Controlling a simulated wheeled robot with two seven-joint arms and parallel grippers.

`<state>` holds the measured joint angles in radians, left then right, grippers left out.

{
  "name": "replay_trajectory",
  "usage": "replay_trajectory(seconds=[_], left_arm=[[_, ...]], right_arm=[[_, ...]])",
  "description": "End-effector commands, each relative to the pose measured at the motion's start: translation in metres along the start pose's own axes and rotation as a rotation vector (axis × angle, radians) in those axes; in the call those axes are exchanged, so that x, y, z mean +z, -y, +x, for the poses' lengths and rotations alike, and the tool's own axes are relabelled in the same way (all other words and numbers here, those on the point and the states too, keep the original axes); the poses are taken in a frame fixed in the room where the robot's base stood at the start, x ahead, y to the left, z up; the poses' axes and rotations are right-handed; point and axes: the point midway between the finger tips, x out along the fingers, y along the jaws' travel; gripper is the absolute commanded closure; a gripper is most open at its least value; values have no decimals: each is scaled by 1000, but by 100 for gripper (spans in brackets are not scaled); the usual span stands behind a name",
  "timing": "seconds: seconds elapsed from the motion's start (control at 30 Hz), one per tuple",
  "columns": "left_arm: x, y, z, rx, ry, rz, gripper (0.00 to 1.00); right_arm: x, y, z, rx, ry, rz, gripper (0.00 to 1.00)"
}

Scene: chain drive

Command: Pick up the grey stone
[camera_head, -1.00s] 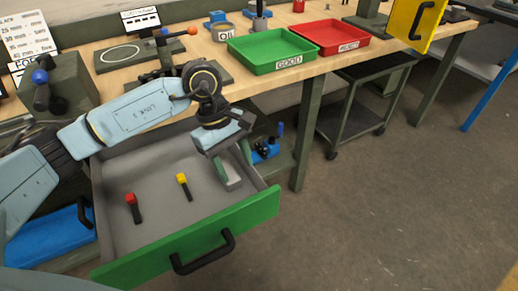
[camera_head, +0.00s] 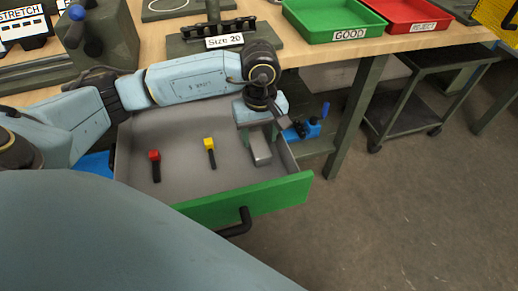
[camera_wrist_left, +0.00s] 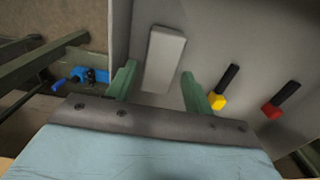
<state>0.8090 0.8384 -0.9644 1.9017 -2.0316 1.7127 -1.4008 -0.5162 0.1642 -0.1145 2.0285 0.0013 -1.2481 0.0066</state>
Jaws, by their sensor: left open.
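The grey stone (camera_head: 261,151) is a pale rectangular block lying on the floor of the open drawer, near its right side. It also shows in the left wrist view (camera_wrist_left: 165,52), with its near part between my two green fingers. My left gripper (camera_head: 261,134) points down into the drawer at the stone. In the left wrist view the gripper (camera_wrist_left: 158,72) is open, with a finger on each side of the block and gaps beside it. I cannot tell how far the fingertips are above the drawer floor. My right gripper is not in view.
The drawer's green front (camera_head: 250,198) has a black handle. A red-headed tool (camera_head: 155,165) and a yellow-headed tool (camera_head: 210,152) lie left of the stone. A blue device (camera_head: 305,130) stands outside the drawer's right wall. The workbench (camera_head: 300,48) edge is behind my arm.

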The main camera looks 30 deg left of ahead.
Motion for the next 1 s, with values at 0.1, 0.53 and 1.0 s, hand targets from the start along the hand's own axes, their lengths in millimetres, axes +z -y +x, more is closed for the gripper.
replay_trajectory(seconds=[0.1, 0.53, 1.0], left_arm=[[0, 2, 20, -2, 3, -1, 48], [0, 2, 38, 0, 1, 0, 48], [-1, 1, 37, 2, 0, 0, 91]], right_arm=[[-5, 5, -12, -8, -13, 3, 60], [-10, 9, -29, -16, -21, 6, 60], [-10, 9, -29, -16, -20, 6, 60]])
